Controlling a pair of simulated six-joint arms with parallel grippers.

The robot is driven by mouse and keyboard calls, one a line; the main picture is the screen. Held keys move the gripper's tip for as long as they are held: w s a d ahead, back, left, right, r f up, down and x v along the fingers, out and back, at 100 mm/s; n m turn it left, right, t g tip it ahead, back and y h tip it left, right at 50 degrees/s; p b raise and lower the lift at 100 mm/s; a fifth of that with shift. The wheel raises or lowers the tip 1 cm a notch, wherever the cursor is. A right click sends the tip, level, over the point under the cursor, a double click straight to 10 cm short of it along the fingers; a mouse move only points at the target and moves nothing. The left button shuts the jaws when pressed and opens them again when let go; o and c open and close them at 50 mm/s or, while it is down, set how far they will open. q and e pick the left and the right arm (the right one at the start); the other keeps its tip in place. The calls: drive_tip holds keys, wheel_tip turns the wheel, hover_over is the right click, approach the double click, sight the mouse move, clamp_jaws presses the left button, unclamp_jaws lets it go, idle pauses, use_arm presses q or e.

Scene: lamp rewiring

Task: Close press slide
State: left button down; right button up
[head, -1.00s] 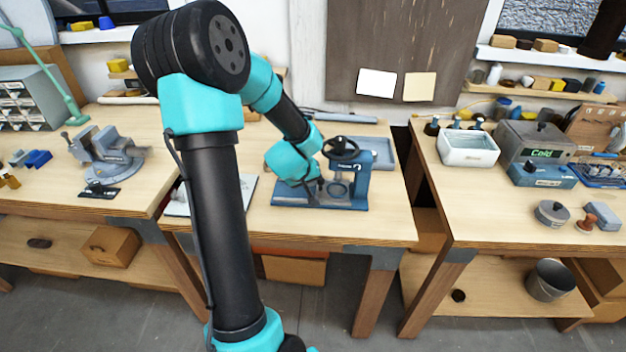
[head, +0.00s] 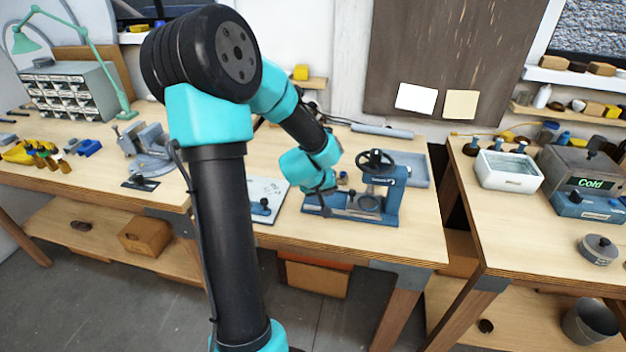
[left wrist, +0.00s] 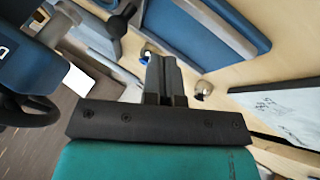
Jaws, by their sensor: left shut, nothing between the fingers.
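The press (head: 392,205) is a blue bench tool with a black handwheel (head: 375,159) on top. It stands on the middle bench, with its flat base running left. The slide (head: 352,208) appears to lie along that base, with a round grey part under the press head; how far in it sits I cannot tell. My left gripper (head: 322,208) is shut and empty over the left end of the base. Whether it touches anything there is unclear. Its closed fingers (left wrist: 163,75) also show in the left wrist view. My right gripper is not in view.
A white board (head: 268,187) lies left of the press, with a small dark-blue item on it. A blue-grey tray (head: 418,170) lies behind the press. A vise (head: 148,145) stands on the left bench. A gap separates the right bench.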

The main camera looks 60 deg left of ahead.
use_arm(q)
drive_tip(key=v, duration=0.8)
idle(0.5)
